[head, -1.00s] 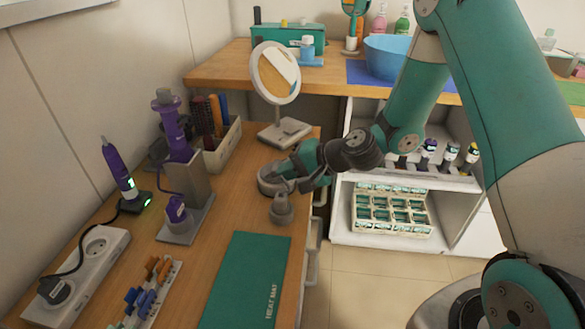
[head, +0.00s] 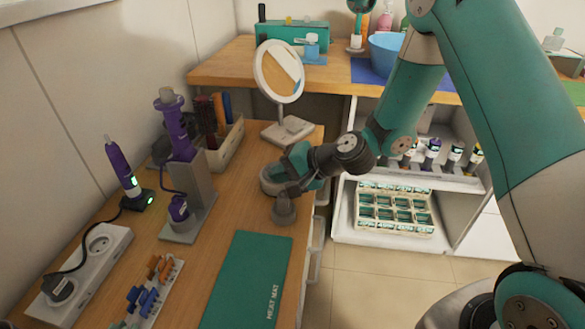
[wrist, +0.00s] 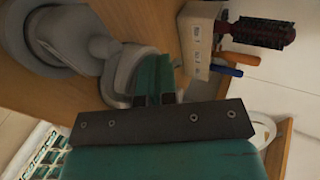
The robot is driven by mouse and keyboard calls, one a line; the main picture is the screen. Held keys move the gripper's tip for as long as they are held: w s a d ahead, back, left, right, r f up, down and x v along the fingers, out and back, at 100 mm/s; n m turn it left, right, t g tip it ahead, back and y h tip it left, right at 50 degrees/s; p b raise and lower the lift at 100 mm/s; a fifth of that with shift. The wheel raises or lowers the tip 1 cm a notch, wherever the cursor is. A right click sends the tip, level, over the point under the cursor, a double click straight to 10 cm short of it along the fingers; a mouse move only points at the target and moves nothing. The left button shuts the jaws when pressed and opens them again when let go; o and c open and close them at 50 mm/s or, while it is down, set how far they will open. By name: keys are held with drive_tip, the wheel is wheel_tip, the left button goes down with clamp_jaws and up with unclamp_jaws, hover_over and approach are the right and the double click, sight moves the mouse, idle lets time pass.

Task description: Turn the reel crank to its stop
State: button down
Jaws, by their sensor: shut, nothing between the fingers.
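The grey reel (head: 268,186) sits near the right edge of the wooden counter, below the round mirror. A grey rounded knob part (head: 284,211) stands at its near side, beside my gripper (head: 288,188). In the wrist view a grey disc-shaped body (wrist: 48,45) and a paler rounded part (wrist: 92,45) show at upper left. My gripper (wrist: 154,92) has its green fingers together, with nothing between them, right beside a grey piece of the reel. Whether the fingers touch the crank I cannot tell. My gripper partly hides the reel in the head view.
A round mirror (head: 279,72) stands behind the reel. A brush holder (head: 228,146) and a purple tool on a grey stand (head: 186,215) are to the left. A green heat mat (head: 241,280) lies in front. Shelves (head: 388,239) stand across the floor gap.

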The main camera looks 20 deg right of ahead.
drive_tip(key=shift+w+a, duration=0.4)
drive_tip(key=shift+a, duration=0.45)
drive_tip(key=shift+w+a, duration=0.1)
drive_tip(key=shift+w, duration=0.05)
drive_tip(key=shift+w, duration=0.15)
idle(1.7)
